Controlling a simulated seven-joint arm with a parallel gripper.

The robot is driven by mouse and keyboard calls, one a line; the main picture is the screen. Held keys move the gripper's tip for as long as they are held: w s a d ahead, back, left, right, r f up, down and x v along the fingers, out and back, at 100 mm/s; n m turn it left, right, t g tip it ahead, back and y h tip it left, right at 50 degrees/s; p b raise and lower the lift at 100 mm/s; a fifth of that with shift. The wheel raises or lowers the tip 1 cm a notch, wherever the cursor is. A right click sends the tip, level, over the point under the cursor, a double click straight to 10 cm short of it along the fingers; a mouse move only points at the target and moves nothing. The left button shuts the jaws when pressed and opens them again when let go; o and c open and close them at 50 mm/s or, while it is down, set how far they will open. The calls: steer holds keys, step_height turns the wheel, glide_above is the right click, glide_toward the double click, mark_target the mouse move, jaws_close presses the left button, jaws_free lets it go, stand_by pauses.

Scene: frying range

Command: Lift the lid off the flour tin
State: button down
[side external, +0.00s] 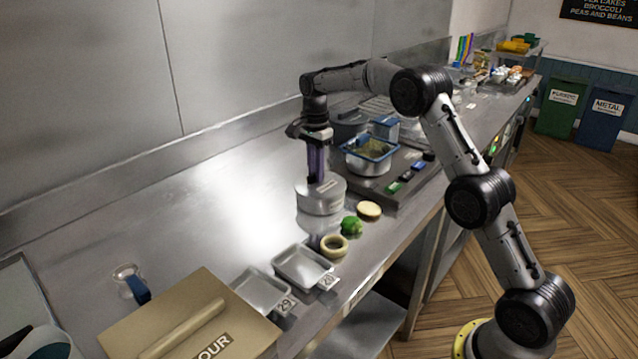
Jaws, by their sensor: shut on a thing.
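A round silver tin with a flat lid (333,189) stands on the steel counter at the middle of the side external view. A small label on its top is too small to read. My gripper (316,178) points straight down over the lid, with its purple fingers shut on the lid's handle. The fingers hide the handle. I cannot tell whether there is a gap between lid and tin. A tan box or packet (215,300) with lettering ending in "OUR" and a rolled bar across it lies at the bottom left.
Two shallow metal trays (303,264), a pale ring (334,246), a green piece (351,226) and a round yellowish slice (369,210) lie in front of the tin. A pot with a blue-rimmed basket (370,150) stands behind it.

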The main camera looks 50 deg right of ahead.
steer(key=shift+r, duration=2.55)
